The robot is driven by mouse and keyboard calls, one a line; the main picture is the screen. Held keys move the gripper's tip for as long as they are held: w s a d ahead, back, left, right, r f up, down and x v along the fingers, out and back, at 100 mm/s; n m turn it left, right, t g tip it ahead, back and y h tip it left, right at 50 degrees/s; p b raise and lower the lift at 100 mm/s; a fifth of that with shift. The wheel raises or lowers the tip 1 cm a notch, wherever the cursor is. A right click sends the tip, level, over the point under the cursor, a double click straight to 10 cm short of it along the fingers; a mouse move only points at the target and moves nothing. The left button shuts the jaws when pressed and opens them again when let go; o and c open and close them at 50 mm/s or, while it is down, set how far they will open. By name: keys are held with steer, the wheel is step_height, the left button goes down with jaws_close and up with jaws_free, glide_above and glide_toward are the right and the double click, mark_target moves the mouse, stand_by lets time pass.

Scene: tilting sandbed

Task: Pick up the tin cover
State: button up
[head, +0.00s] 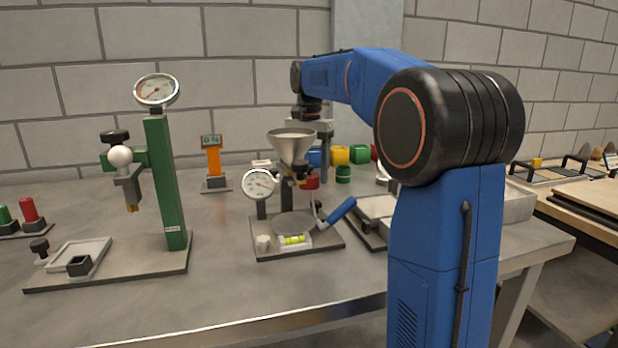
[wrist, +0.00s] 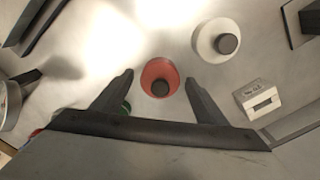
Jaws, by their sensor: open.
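A round red cover with a black knob (wrist: 159,78) shows in the wrist view, between the tips of my gripper (wrist: 160,80). The fingers are spread wide, one on each side of it, and hold nothing. I cannot tell how far above it they are. A pale round piece with a black knob (wrist: 218,40) lies apart, up and to the right. Which of these is the tin cover is not marked. In the head view the red piece (head: 312,182) shows on the bench below my wrist, partly behind the funnel stand, which hides part of my gripper.
In the head view a funnel stand (head: 292,146) with a dial is in front of my gripper. A green piece (head: 343,174) stands close on the right. A small labelled box (wrist: 258,99) lies right of the fingers in the wrist view. A green press (head: 165,185) stands left.

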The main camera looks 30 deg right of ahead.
steer(key=shift+f, duration=0.8)
steer(key=c, duration=1.1)
steer(key=shift+o, duration=0.2)
steer(key=shift+r, duration=0.1)
